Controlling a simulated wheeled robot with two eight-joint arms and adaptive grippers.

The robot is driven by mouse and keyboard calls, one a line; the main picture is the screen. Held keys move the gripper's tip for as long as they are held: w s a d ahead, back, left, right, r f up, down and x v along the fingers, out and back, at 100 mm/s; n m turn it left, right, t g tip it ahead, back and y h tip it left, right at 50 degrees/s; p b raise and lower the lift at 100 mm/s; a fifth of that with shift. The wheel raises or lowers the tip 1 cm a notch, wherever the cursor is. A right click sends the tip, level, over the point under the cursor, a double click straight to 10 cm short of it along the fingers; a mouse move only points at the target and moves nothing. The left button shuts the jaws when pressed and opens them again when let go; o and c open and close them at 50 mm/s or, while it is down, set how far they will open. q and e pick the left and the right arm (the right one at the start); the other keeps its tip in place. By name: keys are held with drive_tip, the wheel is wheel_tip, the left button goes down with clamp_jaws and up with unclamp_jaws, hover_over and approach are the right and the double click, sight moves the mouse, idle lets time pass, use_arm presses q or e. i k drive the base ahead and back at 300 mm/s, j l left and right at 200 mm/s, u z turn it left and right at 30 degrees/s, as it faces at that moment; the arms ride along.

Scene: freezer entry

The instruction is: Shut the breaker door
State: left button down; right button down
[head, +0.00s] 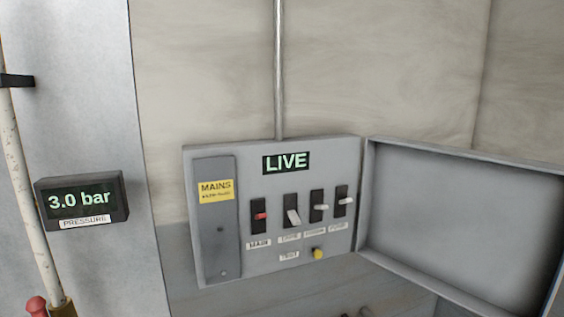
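The breaker door (459,227) is a grey panel with a raised rim. It stands wide open to the right of the breaker box (323,162), joined along the box's right edge. Its far right end runs close to the picture edge. The box front shows a red-handled MAIN switch (260,216) and several grey-handled switches beside it. A green LIVE display (286,162) sits above them and a yellow button (318,254) below. A yellow MAINS label (216,190) is on the left cover plate. Neither of my grippers shows in the head view.
A pressure display (82,201) reading 3.0 bar stands out at the left, beside a pale vertical pipe (28,205). A metal conduit (279,70) runs up from the box. A red knob (36,306) is at the lower left. The space before the box looks clear.

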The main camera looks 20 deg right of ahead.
sight(482, 231)
drive_tip(key=k+l+z, duration=0.1)
drive_tip(key=l+z, duration=0.2)
drive_tip(key=l, duration=0.75)
drive_tip(key=l+z, duration=0.3)
drive_tip(key=l, duration=0.75)
drive_tip(key=i+j, duration=0.1)
drive_tip(key=j, duration=0.2)
drive_tip(key=i+j, duration=0.1)
drive_tip(key=j, duration=0.2)
